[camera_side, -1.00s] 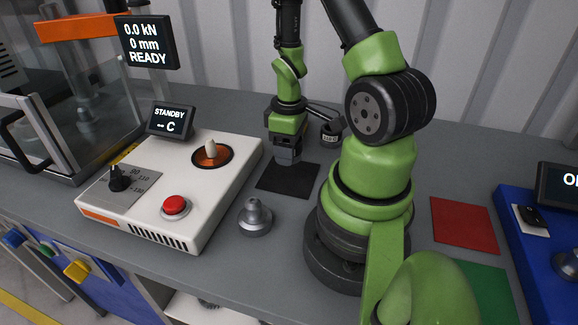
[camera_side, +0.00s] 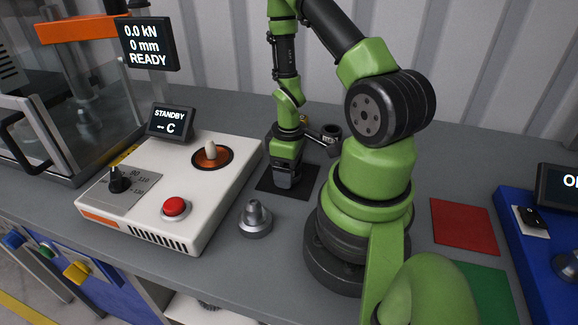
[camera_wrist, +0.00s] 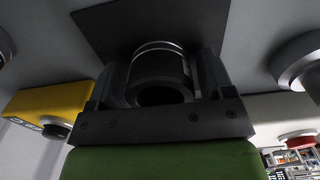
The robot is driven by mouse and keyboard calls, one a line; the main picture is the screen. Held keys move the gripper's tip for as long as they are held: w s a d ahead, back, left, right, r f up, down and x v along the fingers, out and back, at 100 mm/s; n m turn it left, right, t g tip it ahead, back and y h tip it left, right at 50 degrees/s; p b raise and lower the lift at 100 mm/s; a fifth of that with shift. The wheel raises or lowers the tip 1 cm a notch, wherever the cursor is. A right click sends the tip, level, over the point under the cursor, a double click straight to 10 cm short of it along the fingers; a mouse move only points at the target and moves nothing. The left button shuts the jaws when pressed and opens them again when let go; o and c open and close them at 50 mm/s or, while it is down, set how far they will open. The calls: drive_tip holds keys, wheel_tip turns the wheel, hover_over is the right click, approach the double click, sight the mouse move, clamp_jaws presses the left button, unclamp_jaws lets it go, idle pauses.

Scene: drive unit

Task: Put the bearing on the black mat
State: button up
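The bearing (camera_wrist: 158,72), a dark cylinder with a silver ring, sits between the two fingers of my gripper (camera_wrist: 160,85) in the wrist view. Both fingers appear to press on its sides. The black mat (camera_wrist: 100,25) lies beyond it. In the side view, my gripper (camera_side: 286,184) points down over the middle of the black mat (camera_side: 303,180), with its tips low and close to the surface. The bearing is hidden by the gripper there. I cannot tell whether it touches the mat.
A grey stepped metal part (camera_side: 255,220) stands in front of the mat. The white heater box (camera_side: 190,180), with a red button and a cone on an orange disc, is to the left. A red mat (camera_side: 463,226) and a green mat (camera_side: 483,285) lie right of my base.

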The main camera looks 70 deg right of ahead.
drive_tip(key=shift+o, duration=0.5)
wheel_tip(320, 180, up, 12)
drive_tip(key=w+a+r+m+t, duration=0.2)
drive_tip(key=w+a+r+t, duration=0.1)
drive_tip(key=a+r, duration=0.65)
drive_tip(key=s+a+r+m+t+y, duration=0.2)
drive_tip(key=s+a+r+t, duration=0.2)
drive_tip(key=a+r, duration=0.4)
drive_tip(key=shift+s+a+r, duration=0.15)
drive_tip(key=shift+s+r, duration=0.45)
